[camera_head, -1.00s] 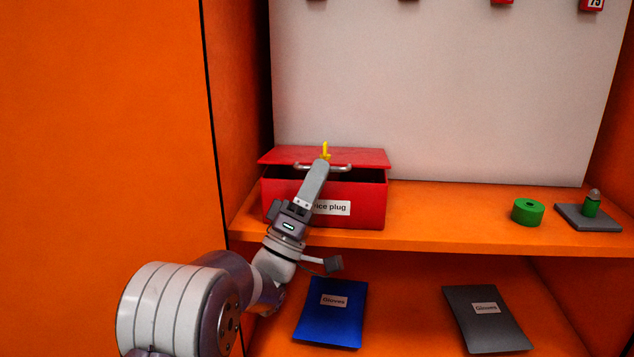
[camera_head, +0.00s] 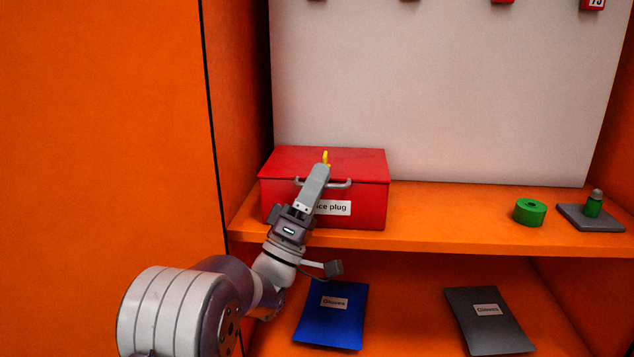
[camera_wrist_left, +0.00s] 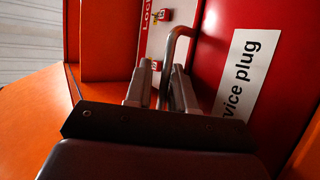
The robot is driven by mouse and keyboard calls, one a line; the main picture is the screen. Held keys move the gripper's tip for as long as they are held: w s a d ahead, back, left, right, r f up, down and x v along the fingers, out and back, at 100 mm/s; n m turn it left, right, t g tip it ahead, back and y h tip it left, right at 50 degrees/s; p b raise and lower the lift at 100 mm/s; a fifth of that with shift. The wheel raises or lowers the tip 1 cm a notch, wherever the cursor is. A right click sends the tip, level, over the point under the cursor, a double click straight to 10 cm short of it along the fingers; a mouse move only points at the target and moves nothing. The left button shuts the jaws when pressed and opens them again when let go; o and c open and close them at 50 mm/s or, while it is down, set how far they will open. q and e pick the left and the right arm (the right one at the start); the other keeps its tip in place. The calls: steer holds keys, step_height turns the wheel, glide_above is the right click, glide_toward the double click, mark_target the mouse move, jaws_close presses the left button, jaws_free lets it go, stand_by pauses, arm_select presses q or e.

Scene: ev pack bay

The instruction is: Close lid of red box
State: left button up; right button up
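The red box (camera_head: 372,208) stands on the orange shelf with a "...ice plug" label. Its red lid (camera_head: 360,163) lies down on the box, with no dark gap showing at the front. The metal handle (camera_head: 343,184) is on the lid's front edge. My left gripper (camera_head: 322,170) is at this handle, in front of the box. In the left wrist view the handle (camera_wrist_left: 170,50) passes between the two grey fingers, with a gap beside it, so they look parted around it. A small yellow piece (camera_head: 325,157) shows beyond the fingertips; what it belongs to is unclear. My right gripper is not in view.
A green ring-shaped part (camera_head: 530,212) and a green part on a grey base (camera_head: 590,218) stand on the shelf at the right. Blue gloves (camera_head: 331,315) and grey gloves (camera_head: 489,320) lie on the lower shelf. The upper shelf between box and green ring is clear.

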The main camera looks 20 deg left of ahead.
arm_select(q)
steer(key=shift+r, duration=0.1)
steer(key=b+v, duration=0.2)
steer(key=v, duration=1.1)
